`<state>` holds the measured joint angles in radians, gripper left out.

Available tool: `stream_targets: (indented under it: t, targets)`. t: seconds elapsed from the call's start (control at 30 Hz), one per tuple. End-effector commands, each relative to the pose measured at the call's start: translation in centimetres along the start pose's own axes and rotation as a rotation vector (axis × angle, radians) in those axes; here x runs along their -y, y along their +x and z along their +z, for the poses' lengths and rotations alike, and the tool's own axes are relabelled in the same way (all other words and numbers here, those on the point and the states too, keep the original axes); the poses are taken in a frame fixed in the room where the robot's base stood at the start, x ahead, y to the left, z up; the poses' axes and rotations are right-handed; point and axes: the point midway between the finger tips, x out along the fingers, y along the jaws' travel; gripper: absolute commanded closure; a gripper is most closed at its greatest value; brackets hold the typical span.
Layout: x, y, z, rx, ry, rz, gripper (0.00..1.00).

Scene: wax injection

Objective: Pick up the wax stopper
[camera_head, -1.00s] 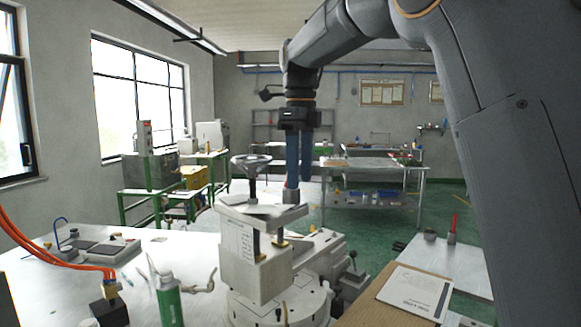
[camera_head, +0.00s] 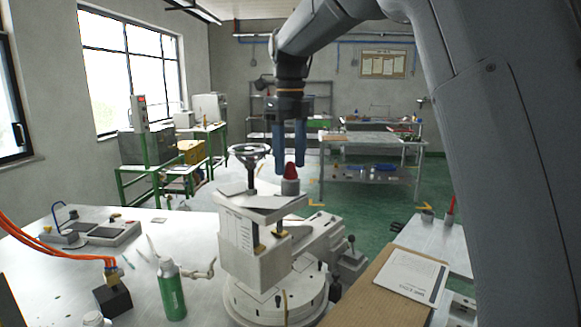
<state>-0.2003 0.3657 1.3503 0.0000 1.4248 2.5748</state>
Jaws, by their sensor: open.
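The wax stopper appears to be the small red cone (camera_head: 290,171) standing upright on a grey cylinder (camera_head: 290,187) on top of the white injection machine (camera_head: 238,232). My gripper (camera_head: 290,168) points straight down with two blue fingers, open and empty. In the picture its fingertips lie to the left and right of the red cone, near its height. I cannot tell in depth whether the cone is between the fingers.
A handwheel (camera_head: 250,153) rises on the machine just left of the stopper. A green bottle (camera_head: 171,290) and orange hoses (camera_head: 60,255) are on the metal table (camera_head: 60,295).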

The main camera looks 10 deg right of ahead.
Motion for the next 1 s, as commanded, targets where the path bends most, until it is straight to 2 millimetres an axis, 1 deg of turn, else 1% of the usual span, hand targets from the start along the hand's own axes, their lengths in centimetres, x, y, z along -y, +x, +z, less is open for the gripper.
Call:
stream_targets:
  t: [0.13,0.37,0.4,0.47,0.5,0.63,0.67,1.0]
  targets:
    - [0.0,1.3,-0.1,-0.002,0.0,0.001,0.5]
    - [0.0,1.5,0.0,0.0,0.0,0.0,0.5]
    - [0.0,1.5,0.0,0.0,0.0,0.0,0.53]
    - [0.0,1.5,0.0,0.0,0.0,0.0,0.64]
    - [0.0,1.5,0.0,0.0,0.0,0.0,0.7]
    - [0.0,1.5,0.0,0.0,0.0,0.0,0.92]
    - [0.0,1.5,0.0,0.0,0.0,0.0,0.94]
    - [0.0,1.4,0.0,0.0,0.0,0.0,0.94]
